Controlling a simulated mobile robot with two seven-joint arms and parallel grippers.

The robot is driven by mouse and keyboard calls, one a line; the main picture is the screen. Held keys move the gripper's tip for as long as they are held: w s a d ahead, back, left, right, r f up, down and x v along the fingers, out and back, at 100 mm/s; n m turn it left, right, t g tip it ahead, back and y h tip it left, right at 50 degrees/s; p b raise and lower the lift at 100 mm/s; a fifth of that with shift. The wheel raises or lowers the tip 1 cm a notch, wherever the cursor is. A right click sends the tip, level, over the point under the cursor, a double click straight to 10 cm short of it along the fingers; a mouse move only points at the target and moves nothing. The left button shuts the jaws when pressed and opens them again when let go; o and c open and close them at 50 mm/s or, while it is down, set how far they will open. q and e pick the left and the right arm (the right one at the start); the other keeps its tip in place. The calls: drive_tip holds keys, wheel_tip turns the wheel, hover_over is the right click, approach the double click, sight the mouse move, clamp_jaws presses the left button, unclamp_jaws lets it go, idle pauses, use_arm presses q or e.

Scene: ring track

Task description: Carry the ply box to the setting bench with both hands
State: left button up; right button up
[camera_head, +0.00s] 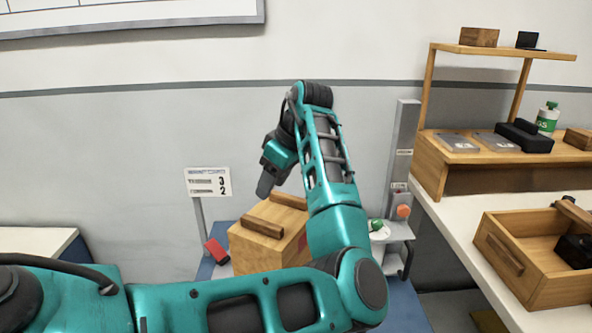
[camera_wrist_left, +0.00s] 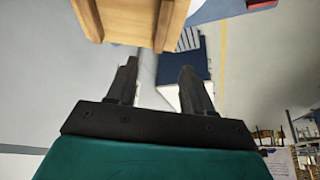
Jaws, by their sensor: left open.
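The ply box (camera_head: 255,246) is a light wooden box with a darker bar along each of two opposite top edges. It rests on a blue surface (camera_head: 403,308), partly hidden behind my left arm. My left gripper (camera_head: 265,188) points down just above the box's back left side, apart from it. In the left wrist view the open, empty fingers (camera_wrist_left: 160,88) show below the box's wooden edge (camera_wrist_left: 130,22). My right gripper is not in view. I cannot tell which bench is the setting bench.
A white-topped bench (camera_head: 440,212) at right bears a wooden shelf unit (camera_head: 432,165) and an open wooden tray (camera_head: 535,290). A red block (camera_head: 216,251) lies left of the box. A sign (camera_head: 208,182) stands behind. Another white table (camera_head: 35,240) is at left.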

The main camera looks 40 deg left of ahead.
sight(262, 222)
use_arm(q)
drive_tip(key=shift+w+d+r+h, duration=0.15)
drive_tip(key=shift+d+r+h, duration=0.25)
drive_tip(key=shift+d, duration=0.4)
drive_tip(key=b+x, duration=0.1)
drive_tip(key=x, duration=1.2)
drive_tip(key=shift+a+r, duration=0.1)
clamp_jaws()
idle(0.8)
